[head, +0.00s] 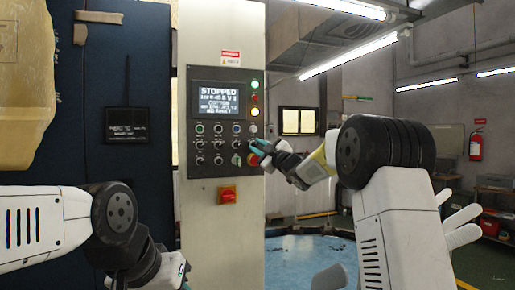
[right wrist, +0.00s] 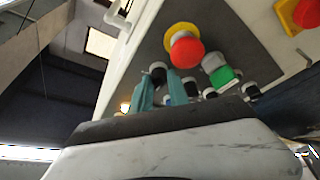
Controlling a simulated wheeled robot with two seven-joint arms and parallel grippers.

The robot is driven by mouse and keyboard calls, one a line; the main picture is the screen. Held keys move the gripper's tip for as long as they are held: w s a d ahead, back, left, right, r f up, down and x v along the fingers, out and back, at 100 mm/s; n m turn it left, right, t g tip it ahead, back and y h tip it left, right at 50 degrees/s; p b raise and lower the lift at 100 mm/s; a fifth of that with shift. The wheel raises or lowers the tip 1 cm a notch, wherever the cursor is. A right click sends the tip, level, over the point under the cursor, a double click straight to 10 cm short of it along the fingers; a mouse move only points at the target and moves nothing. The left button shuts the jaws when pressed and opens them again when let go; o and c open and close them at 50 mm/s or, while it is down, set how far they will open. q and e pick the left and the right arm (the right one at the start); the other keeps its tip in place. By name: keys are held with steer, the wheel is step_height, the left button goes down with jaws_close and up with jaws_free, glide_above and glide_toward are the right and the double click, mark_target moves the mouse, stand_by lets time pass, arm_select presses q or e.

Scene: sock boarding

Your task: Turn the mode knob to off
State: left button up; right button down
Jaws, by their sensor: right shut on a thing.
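The grey control panel (head: 213,170) stands upright on a pale cabinet and carries rows of small dark knobs and buttons. Its screen (head: 220,101) reads STOPPED. My right gripper (head: 257,147) is at the panel's right edge. In the right wrist view its two teal fingers (right wrist: 162,92) are shut on a black knob (right wrist: 158,70), which sits between the fingertips. The knob's label and pointer direction cannot be read. My left gripper (head: 181,272) is low at the left, in front of the cabinet, partly cut off; its jaws are unclear.
Close to the held knob are a red mushroom button (right wrist: 187,51) with a yellow base and a green button (right wrist: 222,74). A red rotary switch (head: 227,195) sits below the panel. Lamps (head: 254,98) line the panel's upper right.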

steer(key=c, duration=1.3)
jaws_free()
steer(key=shift+o, duration=0.2)
steer(key=v, duration=0.8)
steer(key=shift+w, duration=0.1)
steer(key=s+d+f+m+g+h, duration=0.3)
steer(key=s+d+f+m+h, duration=0.3)
steer(key=s+d+m+h, duration=0.55)
steer(key=s+f+m+g, duration=0.1)
steer(key=s+f+g, duration=0.1)
steer(key=s+f, duration=0.3)
steer(key=s+a+f+m+g+y, duration=0.1)
steer(key=s+f, duration=0.5)
steer(key=s, duration=0.8)
steer(key=s+a+f+m+g+y, duration=0.1)
steer(key=s+f+g, duration=0.4)
steer(key=s, duration=0.5)
steer(key=shift+s+f+m, duration=0.15)
steer(key=shift+f+m, duration=0.25)
steer(key=shift+m, duration=0.25)
